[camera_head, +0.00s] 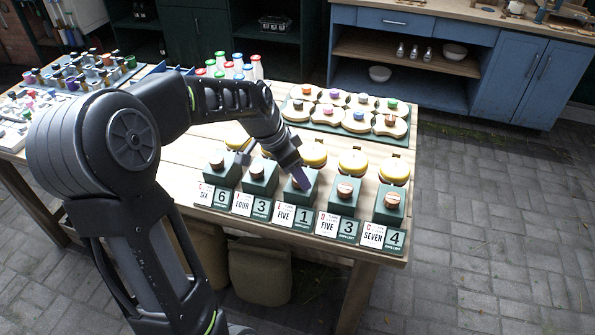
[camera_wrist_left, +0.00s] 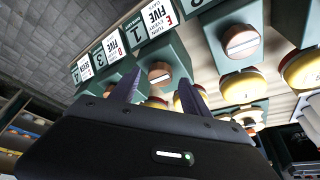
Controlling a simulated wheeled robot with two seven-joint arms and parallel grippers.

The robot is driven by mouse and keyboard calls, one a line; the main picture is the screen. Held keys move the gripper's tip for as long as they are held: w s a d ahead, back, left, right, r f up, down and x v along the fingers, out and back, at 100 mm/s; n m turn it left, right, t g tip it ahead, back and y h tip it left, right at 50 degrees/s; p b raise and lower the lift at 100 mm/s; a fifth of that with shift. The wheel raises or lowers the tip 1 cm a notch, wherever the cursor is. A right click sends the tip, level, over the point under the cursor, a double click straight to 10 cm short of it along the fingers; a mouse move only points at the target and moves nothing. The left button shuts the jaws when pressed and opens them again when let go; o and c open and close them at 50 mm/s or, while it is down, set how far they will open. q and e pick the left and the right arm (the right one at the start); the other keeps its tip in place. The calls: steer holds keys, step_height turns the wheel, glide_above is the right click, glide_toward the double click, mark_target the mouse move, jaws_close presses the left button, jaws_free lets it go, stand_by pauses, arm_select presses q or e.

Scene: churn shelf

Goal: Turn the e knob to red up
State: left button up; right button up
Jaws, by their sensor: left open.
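The e knob (camera_wrist_left: 160,72) is a round reddish-brown knob with a pale bar across it, on a dark green block behind the E card (camera_wrist_left: 157,14). In the wrist view it lies between the two purple fingers of my left gripper (camera_wrist_left: 157,88), which is open. I cannot tell whether the fingers touch it. In the head view my left gripper (camera_head: 299,178) comes down over the middle green block (camera_head: 308,196) and hides much of the knob. My right gripper is not in view.
Similar knobs stand close on both sides, such as the left neighbour (camera_head: 257,169) and the right neighbour (camera_head: 345,189). Yellow-topped discs (camera_head: 353,161) stand behind them. A green tray (camera_head: 352,131) of round pieces and several bottles (camera_head: 238,62) are further back.

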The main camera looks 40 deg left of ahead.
arm_select(q)
steer(key=shift+w+d+f, duration=0.1)
steer(key=shift+w+f, duration=0.05)
steer(key=shift+f, duration=0.3)
steer(key=shift+c, duration=0.3)
jaws_close()
